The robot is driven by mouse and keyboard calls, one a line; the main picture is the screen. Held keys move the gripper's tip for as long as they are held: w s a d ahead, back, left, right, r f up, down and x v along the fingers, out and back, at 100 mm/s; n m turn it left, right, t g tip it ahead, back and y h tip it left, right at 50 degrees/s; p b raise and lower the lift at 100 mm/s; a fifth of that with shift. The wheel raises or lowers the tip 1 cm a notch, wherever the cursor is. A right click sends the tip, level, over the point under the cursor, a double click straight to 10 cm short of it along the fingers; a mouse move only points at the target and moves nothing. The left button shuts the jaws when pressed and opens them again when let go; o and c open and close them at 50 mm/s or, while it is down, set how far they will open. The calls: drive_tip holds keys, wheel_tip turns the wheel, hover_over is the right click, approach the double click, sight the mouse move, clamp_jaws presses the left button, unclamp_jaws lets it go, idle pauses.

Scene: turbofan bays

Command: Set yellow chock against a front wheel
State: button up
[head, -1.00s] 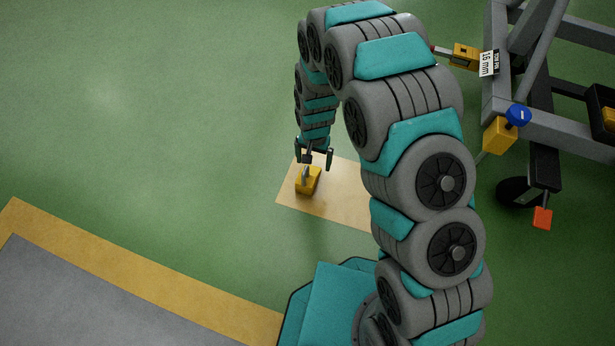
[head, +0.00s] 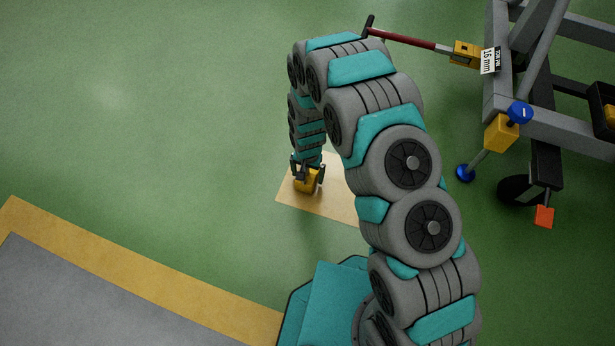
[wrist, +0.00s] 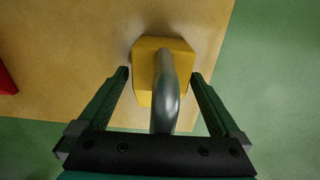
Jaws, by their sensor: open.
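The yellow chock (head: 307,185) sits on a tan mat on the floor. In the wrist view the chock (wrist: 144,66) has a grey metal handle (wrist: 166,85) rising toward the camera. My gripper (head: 308,173) is right over the chock, pointing down. In the wrist view its two open fingers (wrist: 160,76) stand on either side of the handle, with a gap on each side. A black wheel (head: 516,190) with an orange tag shows under the grey stand at the right.
The tan mat (head: 340,199) lies on open green floor. A grey stand (head: 570,128) with a red-handled tow bar (head: 402,40) and a blue-footed jack (head: 465,173) fills the right side. A red thing (wrist: 5,80) is at the mat's left in the wrist view.

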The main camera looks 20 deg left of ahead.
clamp_jaws()
idle(0.8)
